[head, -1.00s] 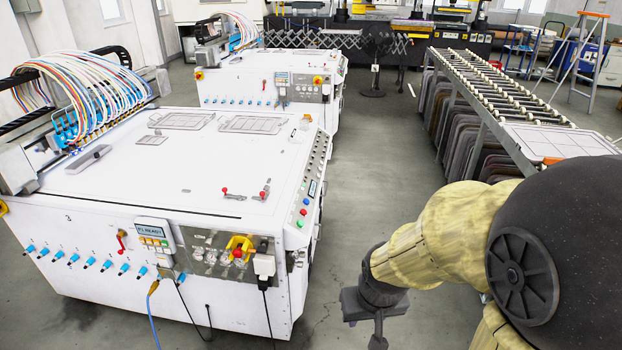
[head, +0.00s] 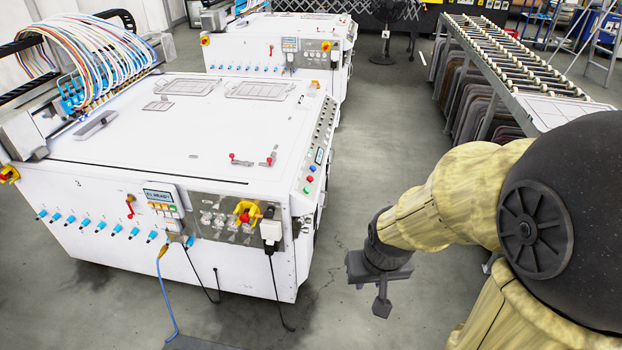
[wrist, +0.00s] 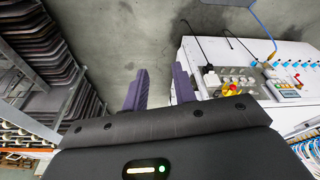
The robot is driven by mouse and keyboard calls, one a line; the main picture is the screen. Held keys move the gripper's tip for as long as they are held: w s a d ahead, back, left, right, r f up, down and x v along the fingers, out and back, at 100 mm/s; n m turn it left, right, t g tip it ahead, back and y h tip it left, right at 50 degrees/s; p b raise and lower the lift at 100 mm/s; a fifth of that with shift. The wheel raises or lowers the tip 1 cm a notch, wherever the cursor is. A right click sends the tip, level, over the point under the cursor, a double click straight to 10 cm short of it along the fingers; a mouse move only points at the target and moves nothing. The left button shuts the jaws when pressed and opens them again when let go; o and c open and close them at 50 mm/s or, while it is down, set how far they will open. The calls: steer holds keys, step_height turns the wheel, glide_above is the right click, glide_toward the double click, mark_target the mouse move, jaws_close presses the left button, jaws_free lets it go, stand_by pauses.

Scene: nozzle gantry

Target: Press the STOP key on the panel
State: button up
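The panel (head: 161,201) is a small grey unit with a lit display reading something like "READY" and rows of small coloured keys, on the front of the near white machine. The key labels are too small to read, so I cannot tell which is STOP. The panel also shows at the right of the wrist view (wrist: 285,90). My gripper (head: 369,294) hangs over the floor to the right of the machine, clear of the panel. In the wrist view, its two purple fingers (wrist: 160,78) stand apart with nothing between them.
A red-and-yellow emergency knob (head: 245,212) and a white plug (head: 271,231) with a cable sit right of the panel. A blue cable (head: 165,290) hangs to the floor. A roller conveyor (head: 510,70) stands at the right. Grey floor between is free.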

jaws_close()
stand_by(1.5)
